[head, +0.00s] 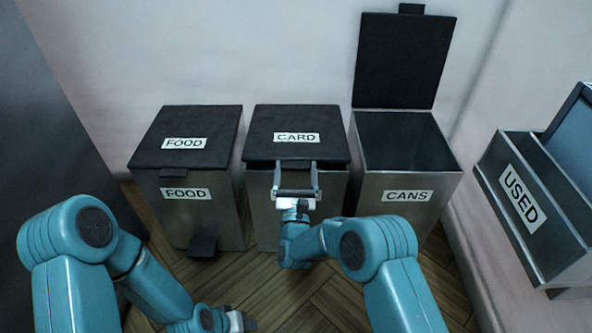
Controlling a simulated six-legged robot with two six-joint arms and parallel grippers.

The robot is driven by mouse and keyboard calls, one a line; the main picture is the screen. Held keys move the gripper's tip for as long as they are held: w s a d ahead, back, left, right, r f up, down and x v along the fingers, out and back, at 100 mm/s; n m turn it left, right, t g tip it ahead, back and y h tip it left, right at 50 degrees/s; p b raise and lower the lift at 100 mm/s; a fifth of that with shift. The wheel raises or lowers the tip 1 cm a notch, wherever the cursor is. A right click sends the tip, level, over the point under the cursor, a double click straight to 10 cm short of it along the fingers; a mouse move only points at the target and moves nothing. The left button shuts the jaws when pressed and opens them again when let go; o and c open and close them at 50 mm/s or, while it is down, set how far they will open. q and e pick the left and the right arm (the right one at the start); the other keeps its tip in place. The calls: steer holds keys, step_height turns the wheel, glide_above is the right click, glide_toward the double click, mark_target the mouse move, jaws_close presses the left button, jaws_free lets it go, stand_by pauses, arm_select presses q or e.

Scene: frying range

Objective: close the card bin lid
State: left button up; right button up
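The card bin (261,213) is a metal bin in the middle of the row. Its black lid (330,142), labelled CARD, lies down over the top; I cannot tell whether its front edge is fully flush. My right gripper (296,166) is at the bin's front, just under the lid's front edge. Its two fingers are spread apart and point toward the lid, with no object seen held between them. It hides part of the bin's front. My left gripper (242,321) is low at the bottom edge, away from the bins, and its fingers show too little to judge.
The food bin (206,220), on the left, has its lid down. The cans bin (398,205), on the right, has its lid (405,62) standing upright. A metal USED container (520,195) is at the far right. Wooden floor (320,300) lies in front.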

steer(key=v, duration=0.7)
steer(key=shift+s, duration=0.25)
